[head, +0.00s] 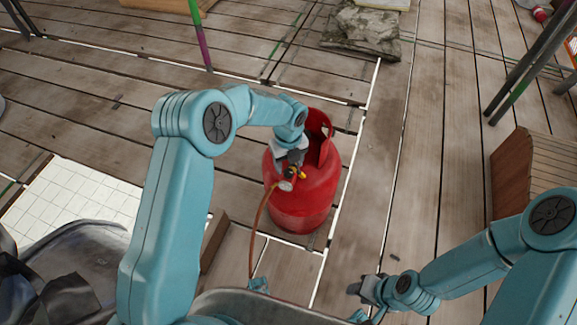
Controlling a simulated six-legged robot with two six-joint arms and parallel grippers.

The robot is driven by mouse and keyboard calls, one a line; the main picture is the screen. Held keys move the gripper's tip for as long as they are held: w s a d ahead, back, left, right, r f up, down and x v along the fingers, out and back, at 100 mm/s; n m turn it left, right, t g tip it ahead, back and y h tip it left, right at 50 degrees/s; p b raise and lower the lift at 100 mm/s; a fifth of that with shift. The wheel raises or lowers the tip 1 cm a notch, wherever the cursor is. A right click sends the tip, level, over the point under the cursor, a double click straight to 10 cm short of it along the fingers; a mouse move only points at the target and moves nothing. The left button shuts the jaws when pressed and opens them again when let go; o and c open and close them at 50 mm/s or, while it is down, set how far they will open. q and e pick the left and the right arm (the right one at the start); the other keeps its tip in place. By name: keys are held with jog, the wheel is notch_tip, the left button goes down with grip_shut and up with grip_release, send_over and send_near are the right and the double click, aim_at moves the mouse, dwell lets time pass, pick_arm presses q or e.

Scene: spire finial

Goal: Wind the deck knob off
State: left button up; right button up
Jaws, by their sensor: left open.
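A red gas cylinder (312,200) stands upright on the plank deck in the middle of the head view. A gauge and valve fitting (286,185) with a small yellow part sits at its top, and an orange hose (255,230) runs down from it. My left gripper (294,163) is open at the cylinder's top, close above the fitting; I cannot tell whether it touches. The arm and gripper hide part of the valve. No deck knob can be made out for certain. My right gripper (354,288) is low over the deck, right of the cylinder; its jaws are too small to read.
A grey stone-like heap (362,30) lies at the back. Dark tripod legs (525,70) and a wooden box (530,165) stand at the right. A white gridded panel (75,205) lies at the left. Planks right of the cylinder are mostly clear.

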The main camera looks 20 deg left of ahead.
aim_at(288, 171)
pick_arm(q)
notch_tip(288, 171, up, 13)
jog(key=p, duration=0.2)
dwell(0.4)
